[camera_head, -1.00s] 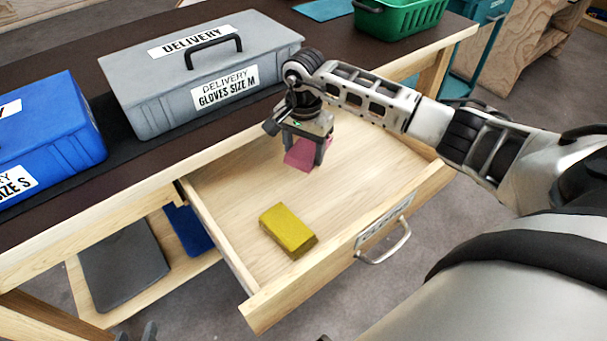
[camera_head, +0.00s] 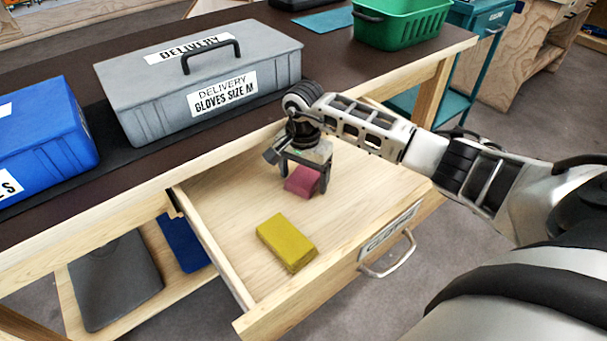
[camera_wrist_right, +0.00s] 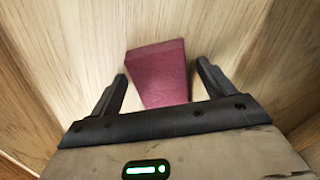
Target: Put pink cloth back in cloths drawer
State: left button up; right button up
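The pink cloth (camera_head: 302,182) is a folded block inside the open wooden cloths drawer (camera_head: 222,248), toward its back. It appears to rest on the drawer floor. My right gripper (camera_head: 304,178) reaches down into the drawer with its fingers on either side of the cloth. In the right wrist view the cloth (camera_wrist_right: 160,75) lies between the spread fingers of the gripper (camera_wrist_right: 162,72), with a gap on each side, so the gripper is open. A yellow cloth (camera_head: 286,242) lies nearer the drawer front. My left gripper is out of view.
The drawer front has a label and metal handle (camera_head: 388,256). On the dark tabletop stand a grey delivery case (camera_head: 150,105), a blue case (camera_head: 45,145) and a green basket (camera_head: 400,28). The drawer floor right of the gripper is clear.

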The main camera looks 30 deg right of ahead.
aim_at(304, 177)
notch_tip(304, 177, up, 12)
jog(key=p, duration=0.1)
jog(key=shift+r, duration=0.2)
dwell(0.3)
dwell(0.5)
